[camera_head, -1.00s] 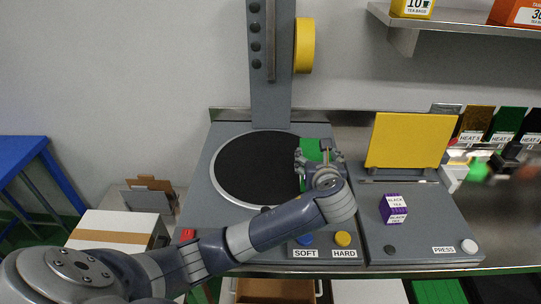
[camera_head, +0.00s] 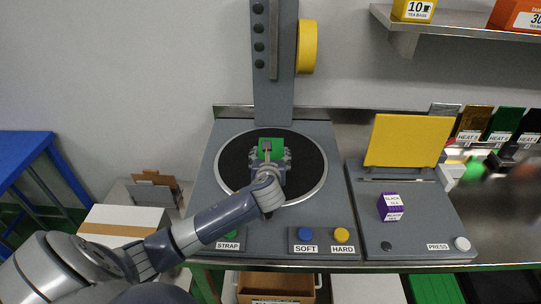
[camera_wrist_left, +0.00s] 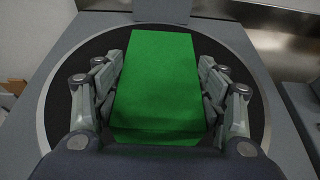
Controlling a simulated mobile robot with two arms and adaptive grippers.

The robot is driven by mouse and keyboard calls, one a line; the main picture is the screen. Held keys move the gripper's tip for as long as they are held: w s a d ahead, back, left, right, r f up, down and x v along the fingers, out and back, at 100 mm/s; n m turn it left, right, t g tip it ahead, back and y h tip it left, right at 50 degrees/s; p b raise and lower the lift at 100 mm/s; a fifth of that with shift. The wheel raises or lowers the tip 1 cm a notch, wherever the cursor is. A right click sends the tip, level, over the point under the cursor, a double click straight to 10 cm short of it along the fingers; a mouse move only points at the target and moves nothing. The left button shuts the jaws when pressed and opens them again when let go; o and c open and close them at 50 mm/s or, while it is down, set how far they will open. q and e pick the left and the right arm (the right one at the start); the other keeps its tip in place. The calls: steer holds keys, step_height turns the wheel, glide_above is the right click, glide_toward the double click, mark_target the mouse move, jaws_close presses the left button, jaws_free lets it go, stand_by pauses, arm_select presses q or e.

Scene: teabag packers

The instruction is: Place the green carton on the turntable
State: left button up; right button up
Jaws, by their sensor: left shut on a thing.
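The green carton (camera_head: 271,146) is between the fingers of my left gripper (camera_head: 270,158), over the middle of the turntable (camera_head: 232,160), a black disc with a pale rim. In the left wrist view the green carton (camera_wrist_left: 157,85) fills the space between both fingers of the left gripper (camera_wrist_left: 160,98), which is shut on it. The black disc (camera_wrist_left: 62,110) shows around and beneath it. I cannot tell whether the carton's underside touches the disc. My right gripper is not clearly identifiable; a blurred dark shape shows at the right edge.
A grey column (camera_head: 273,70) with a yellow disc stands behind the turntable. Buttons marked STRAP, SOFT (camera_head: 305,235) and HARD line the front. At right are a purple box (camera_head: 390,207) and a raised yellow plate (camera_head: 408,141). The disc around the carton is clear.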

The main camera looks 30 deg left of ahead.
arm_select(q)
steer(key=o, duration=1.3)
arm_select(e)
steer(key=shift+s+a, duration=0.15)
steer(key=shift+s, duration=0.35)
arm_select(q)
steer(key=shift+s+d, duration=0.1)
steer(key=shift+s+d+r, duration=0.1)
steer(key=shift+s+d, duration=0.05)
steer(key=shift+s, duration=0.1)
steer(key=b+v, duration=0.1)
steer(key=v, duration=1)
steer(key=shift+s, duration=0.15)
arm_select(e)
steer(key=shift+w+d+f, duration=0.15)
steer(key=shift+d+f, duration=0.05)
steer(key=shift+f, duration=0.3)
arm_select(q)
steer(key=shift+r, duration=0.1)
arm_select(e)
steer(key=shift+a, duration=0.1)
